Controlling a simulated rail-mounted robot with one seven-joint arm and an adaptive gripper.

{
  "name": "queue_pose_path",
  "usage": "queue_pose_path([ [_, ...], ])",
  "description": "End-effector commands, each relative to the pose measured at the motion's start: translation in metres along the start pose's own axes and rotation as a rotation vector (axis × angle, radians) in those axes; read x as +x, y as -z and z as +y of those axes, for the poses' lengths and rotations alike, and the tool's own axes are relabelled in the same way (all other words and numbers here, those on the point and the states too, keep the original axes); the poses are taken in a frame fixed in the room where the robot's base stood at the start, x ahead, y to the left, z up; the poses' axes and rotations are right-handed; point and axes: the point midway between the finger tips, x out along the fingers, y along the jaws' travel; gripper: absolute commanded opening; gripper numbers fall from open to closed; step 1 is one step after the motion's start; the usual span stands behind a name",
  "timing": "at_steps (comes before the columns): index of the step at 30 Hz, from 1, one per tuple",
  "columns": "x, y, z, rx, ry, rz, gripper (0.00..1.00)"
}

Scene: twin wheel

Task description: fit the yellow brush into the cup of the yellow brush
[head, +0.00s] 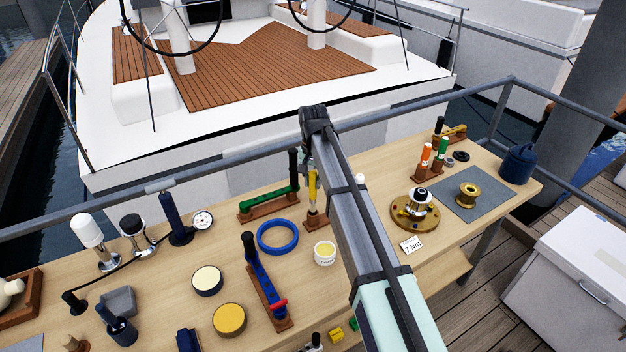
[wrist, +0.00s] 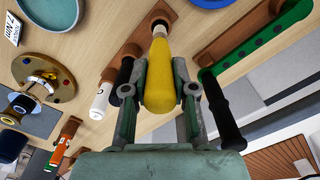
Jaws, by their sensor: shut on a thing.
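The yellow brush (wrist: 160,82) stands handle toward the camera between the fingers of my gripper (wrist: 159,90), which is shut on it. In the head view the yellow brush (head: 312,186) shows just left of my arm, roughly upright. Its lower end meets a brown cup (wrist: 160,27) on a wooden rack (wrist: 134,49); I cannot tell how deep it sits. A black-handled brush (wrist: 125,74) and a white-handled brush (wrist: 102,98) stand beside it on the rack. In the head view my arm hides much of the rack.
A green bar with a black handle (wrist: 222,110) stands close to the gripper's right in the wrist view. In the head view, a blue ring (head: 278,237), a white jar (head: 325,253) and a brass flange (head: 414,210) lie nearby on the bench.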

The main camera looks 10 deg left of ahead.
Motion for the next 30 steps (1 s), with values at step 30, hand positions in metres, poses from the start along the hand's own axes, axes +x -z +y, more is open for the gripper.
queue_pose_path([
  [30,0.019,0.000,0.000,0.000,0.000,0.000,0.00],
])
